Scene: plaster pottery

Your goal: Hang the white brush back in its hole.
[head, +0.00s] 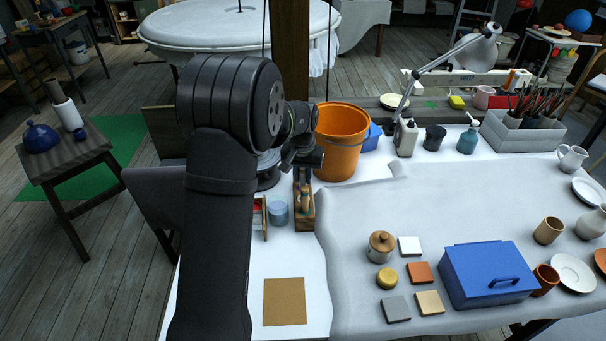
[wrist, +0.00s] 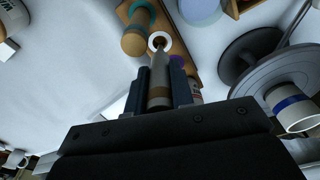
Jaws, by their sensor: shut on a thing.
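A wooden rack (wrist: 185,62) has holes ringed in different colours; a teal ring (wrist: 140,14), a white ring (wrist: 160,42) and a purple ring (wrist: 178,63) show in the wrist view. In the head view the rack (head: 304,222) stands on the white table. My gripper (wrist: 160,88) is shut on a pale brush (wrist: 159,72) with a brown band. The brush's far end overlaps the white ring in the wrist view; I cannot tell whether it is inside the hole. In the head view my gripper (head: 306,163) is over the rack and mostly hides the brush.
An orange bucket (head: 342,145) stands close right of my gripper. A light blue jar (head: 278,212) is left of the rack. A grey wheel-like stand (wrist: 262,58) and a blue-banded cup (wrist: 294,108) are at the right in the wrist view.

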